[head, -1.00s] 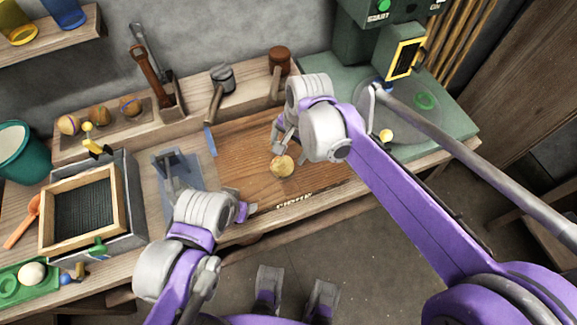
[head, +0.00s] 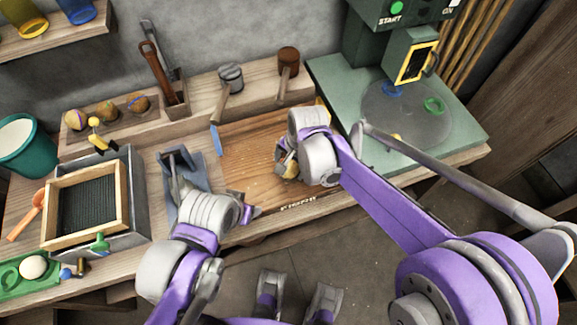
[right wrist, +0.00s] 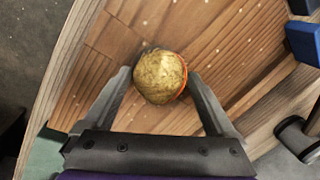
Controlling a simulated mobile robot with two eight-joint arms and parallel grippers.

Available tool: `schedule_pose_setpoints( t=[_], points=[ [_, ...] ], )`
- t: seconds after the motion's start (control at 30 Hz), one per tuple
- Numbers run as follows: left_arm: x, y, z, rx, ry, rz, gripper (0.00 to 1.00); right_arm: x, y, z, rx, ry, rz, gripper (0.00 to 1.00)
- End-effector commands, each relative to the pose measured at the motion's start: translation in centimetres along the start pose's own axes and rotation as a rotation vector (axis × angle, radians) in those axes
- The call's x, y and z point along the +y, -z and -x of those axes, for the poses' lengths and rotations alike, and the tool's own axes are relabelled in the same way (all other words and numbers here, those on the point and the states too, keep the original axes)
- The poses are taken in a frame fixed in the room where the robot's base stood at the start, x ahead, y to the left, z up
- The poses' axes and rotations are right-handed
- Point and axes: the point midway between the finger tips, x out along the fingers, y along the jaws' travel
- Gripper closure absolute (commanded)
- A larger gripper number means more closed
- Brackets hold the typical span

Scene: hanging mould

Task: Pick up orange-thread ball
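A brownish-yellow ball with an orange thread (right wrist: 159,77) lies on the wooden board; the thread shows on its right side in the right wrist view. In the head view the ball (head: 291,169) is partly hidden by my right gripper (head: 286,163). In the right wrist view my right gripper (right wrist: 160,82) is open, one finger on each side of the ball, with narrow gaps seeming to remain. My left gripper (head: 251,211) is near the board's front left corner, away from the ball; its finger opening is not clear.
Three balls rest on the back-left ledge (head: 107,110). A framed tray (head: 90,207) is at left, a green press (head: 410,100) at right.

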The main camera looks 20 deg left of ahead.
Motion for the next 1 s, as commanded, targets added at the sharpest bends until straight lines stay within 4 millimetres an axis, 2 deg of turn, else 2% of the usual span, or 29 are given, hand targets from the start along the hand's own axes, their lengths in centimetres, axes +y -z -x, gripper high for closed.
schedule_pose_setpoints(
  t=[0.03,0.07,0.4,0.7,0.77,1.0],
  points=[
    [0.0,0.0,0.0,0.000,0.000,0.000,0.38,0.0,0.0,0.0,0.000,0.000,0.000,0.19],
    [0.0,0.0,0.0,0.000,0.000,0.000,0.38,0.0,0.0,0.0,0.000,0.000,0.000,0.24],
    [0.0,0.0,0.0,0.000,0.000,0.000,0.38,0.0,0.0,0.0,0.000,0.000,0.000,0.84],
    [0.0,0.1,0.1,0.000,0.000,0.000,0.38,-0.1,0.0,0.7,0.000,0.000,0.000,0.84],
    [0.0,0.1,0.2,0.001,0.000,0.000,0.38,-0.3,0.0,1.5,0.000,0.000,0.000,0.84],
    [0.0,0.5,0.8,0.003,0.000,0.000,0.38,-1.3,0.0,6.3,0.000,0.000,0.001,0.84]
  ],
)
